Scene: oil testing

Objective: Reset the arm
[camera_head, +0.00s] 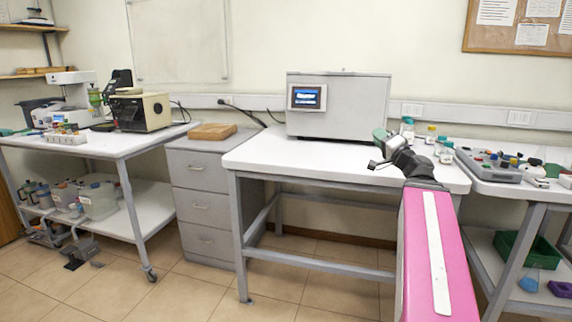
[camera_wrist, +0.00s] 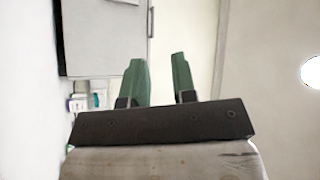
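My arm reaches up from the lower right of the head view, with a pink link in front and a dark wrist beyond it. My gripper (camera_head: 379,141) is above the right part of the white middle table (camera_head: 290,158). In the wrist view its two green fingers (camera_wrist: 160,80) stand apart with nothing between them. It is open and empty. The grey machine with a blue screen (camera_head: 340,108) stands behind and to the left of the gripper. Part of a grey box shows beyond the fingers in the wrist view (camera_wrist: 103,40).
Several small bottles (camera_head: 430,134) stand on the table just right of my gripper. The right table (camera_head: 516,190) holds a tray of small parts. A grey drawer cabinet (camera_head: 203,200) and a left bench (camera_head: 95,148) with instruments stand further left. The middle table's front left is clear.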

